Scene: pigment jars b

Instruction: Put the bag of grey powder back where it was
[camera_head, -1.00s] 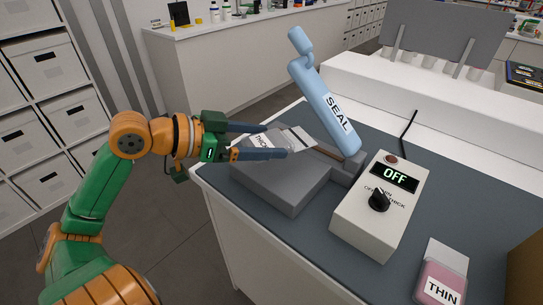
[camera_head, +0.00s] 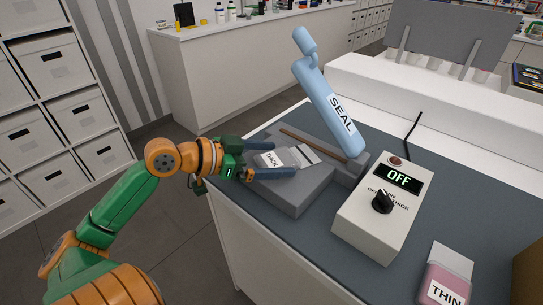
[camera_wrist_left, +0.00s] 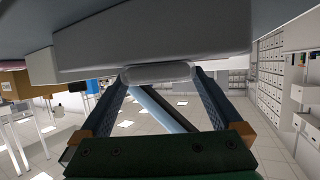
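The bag of grey powder (camera_head: 290,158), pale and labelled THICK, lies flat over the front grey block of the sealer (camera_head: 300,198), clear of the bar (camera_head: 312,144). My left gripper (camera_head: 283,160) reaches in from the left with one finger along each side of the bag, shut on it. In the left wrist view the bag's end (camera_wrist_left: 158,73) sits between the fingertips, under a large grey body. I cannot tell whether the bag touches the block. The sealer's blue arm (camera_head: 330,108), marked SEAL, stands raised. My right gripper is not in view.
The control box (camera_head: 370,225) has a black knob and reads OFF. A pink bag labelled THIN (camera_head: 447,275) stands at the lower right. A white ledge (camera_head: 440,110) runs behind. The dark mat (camera_head: 305,250) is bare in front of the sealer.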

